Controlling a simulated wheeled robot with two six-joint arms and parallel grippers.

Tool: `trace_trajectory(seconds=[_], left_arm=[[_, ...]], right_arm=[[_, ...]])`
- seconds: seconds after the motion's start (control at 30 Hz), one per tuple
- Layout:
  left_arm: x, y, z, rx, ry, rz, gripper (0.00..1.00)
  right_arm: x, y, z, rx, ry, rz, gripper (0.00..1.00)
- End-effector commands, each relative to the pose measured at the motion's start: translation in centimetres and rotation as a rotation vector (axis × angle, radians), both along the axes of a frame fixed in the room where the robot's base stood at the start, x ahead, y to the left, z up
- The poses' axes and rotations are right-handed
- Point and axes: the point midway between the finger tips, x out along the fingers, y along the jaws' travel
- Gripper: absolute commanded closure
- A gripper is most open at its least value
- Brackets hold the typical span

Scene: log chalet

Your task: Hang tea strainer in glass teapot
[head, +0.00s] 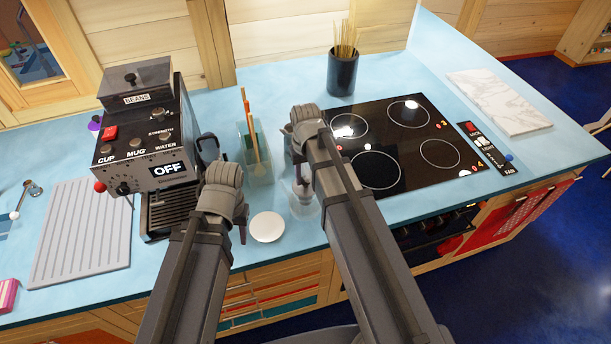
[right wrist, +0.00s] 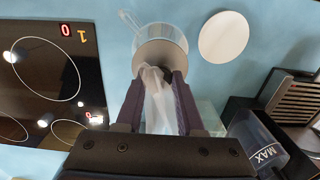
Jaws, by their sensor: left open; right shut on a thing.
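The glass teapot (head: 307,207) stands on the blue counter, partly hidden by my right arm. It also shows in the right wrist view (right wrist: 158,30), beyond my fingertips. My right gripper (head: 301,158) is shut on the tea strainer (head: 301,188), low over the teapot. In the right wrist view my right gripper (right wrist: 160,80) has the strainer's round grey end (right wrist: 160,56) in front of the teapot's mouth. I cannot tell whether strainer and teapot touch. My left gripper (head: 228,208) is open and empty, left of the teapot; its fingertips are mostly hidden.
A small white round dish (head: 267,228) lies left of the teapot. A clear container with sticks (head: 257,165) stands behind. A coffee machine (head: 150,150) is at left. The black hob (head: 410,140) is at right, with a dark pot of spaghetti (head: 342,74) behind it.

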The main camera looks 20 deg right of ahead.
Motion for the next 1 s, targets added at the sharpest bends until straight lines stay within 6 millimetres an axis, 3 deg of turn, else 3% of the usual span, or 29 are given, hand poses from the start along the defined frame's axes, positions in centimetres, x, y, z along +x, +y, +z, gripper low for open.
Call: trace_trajectory(seconds=[0.33,0.77,0.8,1.0], left_arm=[[0.0,0.0,-2.1,0.001,0.0,-0.005,0.56],[0.0,0.0,-2.4,0.001,0.0,-0.006,0.56],[0.0,0.0,-2.4,0.001,0.0,-0.006,0.56],[0.0,0.0,-2.4,0.001,0.0,-0.006,0.56]], right_arm=[[0.0,0.0,-2.1,0.0,0.0,0.0,1.0],[0.0,0.0,-2.4,0.0,0.0,0.0,1.0],[0.0,0.0,-2.4,0.0,0.0,0.0,0.62],[0.0,0.0,-2.4,0.0,0.0,0.0,0.39]])
